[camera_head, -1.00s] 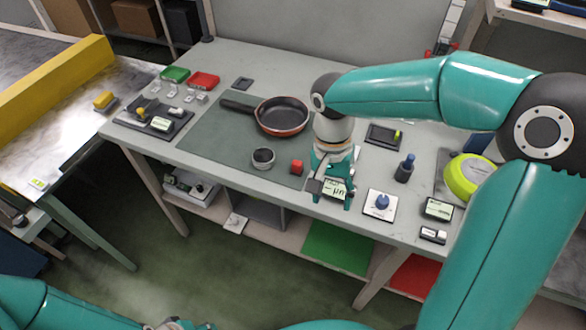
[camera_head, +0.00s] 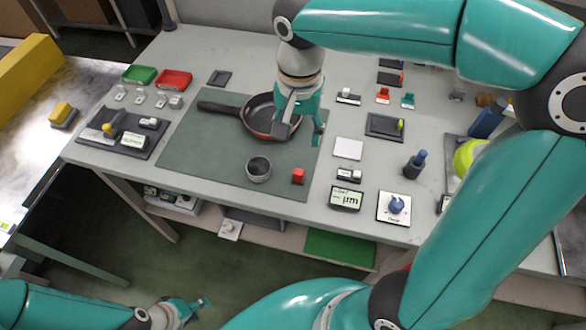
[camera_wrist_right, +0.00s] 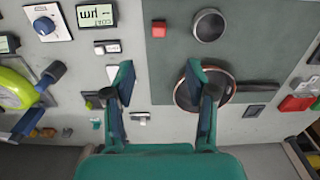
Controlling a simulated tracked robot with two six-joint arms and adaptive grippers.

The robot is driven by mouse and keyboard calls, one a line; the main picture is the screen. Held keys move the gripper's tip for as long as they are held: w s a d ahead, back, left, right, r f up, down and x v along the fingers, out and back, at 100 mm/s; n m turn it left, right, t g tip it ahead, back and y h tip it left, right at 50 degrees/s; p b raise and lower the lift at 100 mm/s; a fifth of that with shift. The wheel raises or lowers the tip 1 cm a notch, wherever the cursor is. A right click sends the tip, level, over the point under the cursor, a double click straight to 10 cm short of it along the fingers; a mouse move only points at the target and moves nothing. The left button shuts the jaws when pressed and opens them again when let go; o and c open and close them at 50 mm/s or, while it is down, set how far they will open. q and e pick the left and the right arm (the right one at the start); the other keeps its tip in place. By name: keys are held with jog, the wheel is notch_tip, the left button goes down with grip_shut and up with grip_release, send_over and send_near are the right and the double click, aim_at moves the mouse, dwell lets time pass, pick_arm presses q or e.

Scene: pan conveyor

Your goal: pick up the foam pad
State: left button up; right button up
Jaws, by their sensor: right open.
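A flat white square pad (camera_head: 348,148) lies on the grey table right of the green mat; I cannot tell for sure that it is the foam pad. In the right wrist view a white patch (camera_wrist_right: 112,73) shows beside the left finger, partly hidden. A small red block (camera_head: 298,176) lies on the mat's right part and also shows in the wrist view (camera_wrist_right: 158,29). My right gripper (camera_head: 301,130) is open and empty, above the right side of the pan. Its spread fingers also show in the wrist view (camera_wrist_right: 160,80). My left gripper (camera_head: 192,309) is low at the front, away from the table.
A dark pan (camera_head: 260,118) and a round cup (camera_head: 259,170) stand on the green mat (camera_head: 200,155). Right of it are a display (camera_head: 345,197), a blue knob on a white plate (camera_head: 394,206) and a dark tray (camera_head: 386,126). Red and green trays (camera_head: 174,80) are at the back left.

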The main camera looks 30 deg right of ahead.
send_over(299, 172)
jog(key=s, duration=0.1)
notch_tip(299, 172, down, 10)
jog(key=shift+f, duration=0.1)
jog(key=shift+w+f, duration=0.2)
jog(key=shift+f, duration=0.7)
jog(key=shift+w+f, duration=0.15)
jog(key=shift+f, duration=0.7)
jog(key=shift+w+f, duration=0.2)
jog(key=shift+f, duration=0.7)
grip_shut()
